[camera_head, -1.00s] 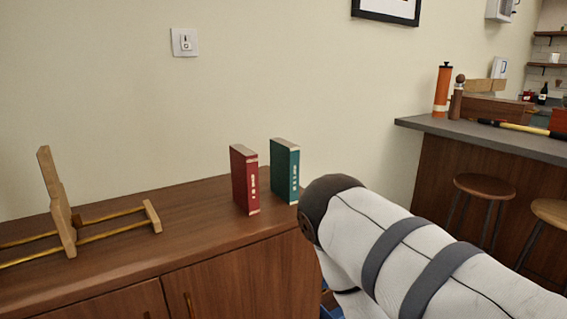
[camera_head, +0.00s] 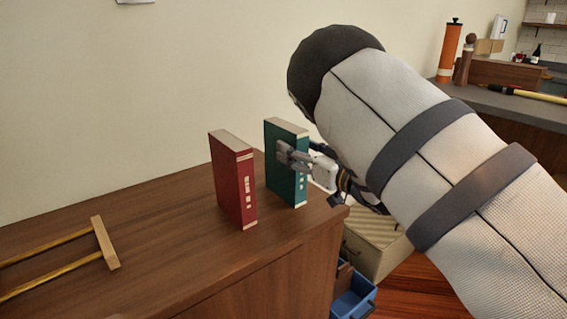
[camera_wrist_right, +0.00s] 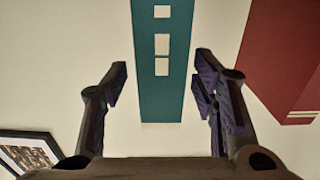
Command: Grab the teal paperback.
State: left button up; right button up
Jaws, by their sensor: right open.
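The teal paperback (camera_head: 284,185) stands upright on the wooden cabinet top in the head view, near its right end. My right gripper (camera_head: 296,158) is in front of its spine and hides part of it. In the right wrist view the teal spine (camera_wrist_right: 160,95) shows between the two open fingers of my right gripper (camera_wrist_right: 160,90), with a gap on each side. The fingers are not closed on it. The left gripper is not in view.
A red book (camera_head: 232,180) stands upright just left of the teal one, with a narrow gap; it also shows in the right wrist view (camera_wrist_right: 290,50). A wooden rack with brass rods (camera_head: 105,243) lies farther left. A blue bin (camera_head: 352,298) is below the cabinet's right end.

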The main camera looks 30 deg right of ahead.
jog(key=w, duration=0.5)
jog(key=shift+a+f+b, duration=0.3)
jog(key=shift+r, duration=0.1)
grip_shut()
jog(key=shift+r, duration=0.1)
